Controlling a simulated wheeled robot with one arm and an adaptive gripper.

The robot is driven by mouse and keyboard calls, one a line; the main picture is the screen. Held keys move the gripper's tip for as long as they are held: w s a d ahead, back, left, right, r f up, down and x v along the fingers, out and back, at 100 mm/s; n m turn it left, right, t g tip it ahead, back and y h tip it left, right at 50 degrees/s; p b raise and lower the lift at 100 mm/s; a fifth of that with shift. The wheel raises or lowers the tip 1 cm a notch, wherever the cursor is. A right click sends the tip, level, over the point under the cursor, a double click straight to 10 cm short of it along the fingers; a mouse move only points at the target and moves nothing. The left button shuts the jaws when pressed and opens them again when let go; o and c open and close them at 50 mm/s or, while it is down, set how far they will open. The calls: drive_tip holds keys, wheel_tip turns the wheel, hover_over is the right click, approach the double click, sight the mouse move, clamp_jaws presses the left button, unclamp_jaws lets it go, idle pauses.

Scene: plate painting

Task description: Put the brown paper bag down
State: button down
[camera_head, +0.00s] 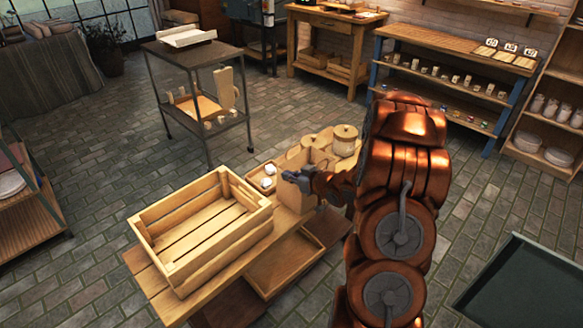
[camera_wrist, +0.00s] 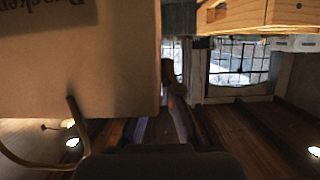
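The brown paper bag (camera_wrist: 75,70) fills the upper left of the wrist view, with dark, partly cut-off lettering and a thin looped handle (camera_wrist: 78,125). In the head view, a tan upright shape that looks like the bag (camera_head: 296,197) stands at or just above the small wooden table, just below my gripper (camera_head: 297,178). My gripper is close against the bag's upper part. The frames do not clearly show whether its fingers are closed on the handle, nor whether the bag's base touches the table.
An empty slatted wooden crate (camera_head: 200,225) sits on the table (camera_head: 160,290), left of my gripper. A small tray with white items (camera_head: 266,175) and a lidded round container (camera_head: 345,140) are close by. A metal cart (camera_head: 203,95) stands behind. Open floor lies to the left.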

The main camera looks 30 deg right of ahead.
sight(291, 169)
drive_tip(key=w+d+p, duration=0.1)
drive_tip(key=w, duration=0.1)
drive_tip(key=w+d, duration=0.2)
drive_tip(key=w+d+f+p, duration=0.1)
drive_tip(key=w+d, duration=0.1)
drive_tip(key=w, duration=0.1)
drive_tip(key=shift+d+p, duration=0.1)
drive_tip(key=shift+p, duration=0.25)
drive_tip(key=shift+f+p, duration=0.65)
drive_tip(key=shift+f, duration=1.3)
drive_tip(key=c, duration=1.3)
unclamp_jaws()
drive_tip(key=shift+r, duration=0.1)
drive_tip(key=shift+r, duration=0.15)
drive_tip(key=shift+s+d, duration=0.15)
drive_tip(key=shift+s, duration=0.1)
drive_tip(key=b+v, duration=0.2)
drive_tip(key=v, duration=0.9)
drive_tip(key=shift+s+r+b, duration=0.15)
drive_tip(key=shift+r+b, duration=0.05)
drive_tip(key=shift+b, duration=0.2)
